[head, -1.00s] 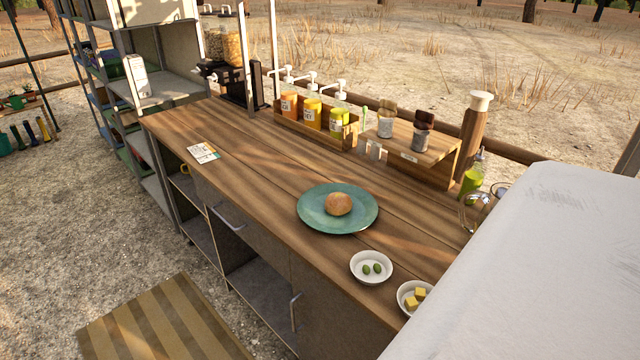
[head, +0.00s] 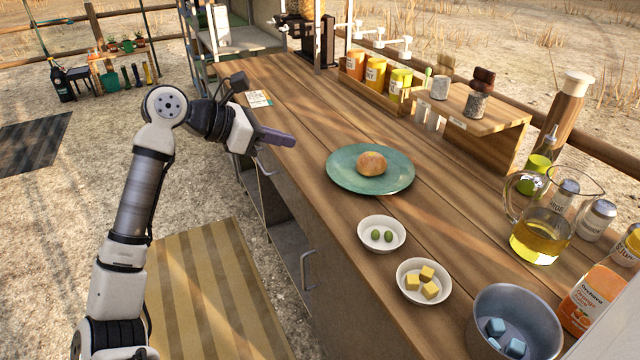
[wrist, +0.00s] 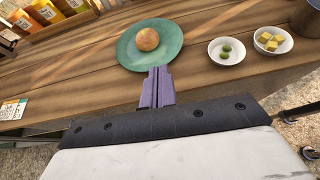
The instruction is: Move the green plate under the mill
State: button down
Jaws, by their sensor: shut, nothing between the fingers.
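The green plate (head: 345,180) lies flat on the wooden counter with a round brown bun (head: 372,163) on it. The plate also shows in the wrist view (wrist: 130,53). I cannot tell which is the mill. My gripper (head: 294,141) has purple fingers, shut and empty, left of the plate. In the wrist view its fingertips (wrist: 158,69) appear at the plate's near edge, with contact unclear.
Bowls of olives (head: 381,247) and yellow cubes (head: 436,296) stand in front of the plate. An oil jug (head: 535,243), bottles and a blue-grey bowl (head: 490,307) crowd the right. The counter left of the plate is mostly clear.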

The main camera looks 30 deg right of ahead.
aim_at(400, 169)
jog(key=d+f+y, duration=0.1)
jog(key=d+f, duration=0.1)
jog(key=f, duration=0.2)
jog(key=w+d+f+y+p, duration=0.1)
jog(key=d+f, duration=0.1)
jog(key=f, duration=0.3)
jog(key=d+f+y, duration=0.1)
jog(key=d+f, duration=0.1)
jog(key=f, duration=0.2)
jog(key=shift+w+d+f+p, duration=0.15)
jog(key=shift+w+f+p, duration=0.05)
jog(key=shift+f+p, duration=0.2)
jog(key=d+p, duration=0.1)
jog(key=d, duration=0.2)
jog(key=shift+s+d+f, duration=0.1)
jog(key=shift+s+d, duration=0.05)
jog(key=shift+d, duration=0.05)
jog(key=shift+d+f, duration=0.1)
jog(key=shift+d, duration=0.3)
jog(key=shift+s+d, duration=0.1)
jog(key=shift+d, duration=0.2)
jog(key=d, duration=0.6)
jog(key=s+d+b, duration=0.1)
jog(key=d, duration=1)
jog(key=shift+s+d+b, duration=0.35)
jog(key=shift+s, duration=0.05)
jog(key=shift+a, duration=0.15)
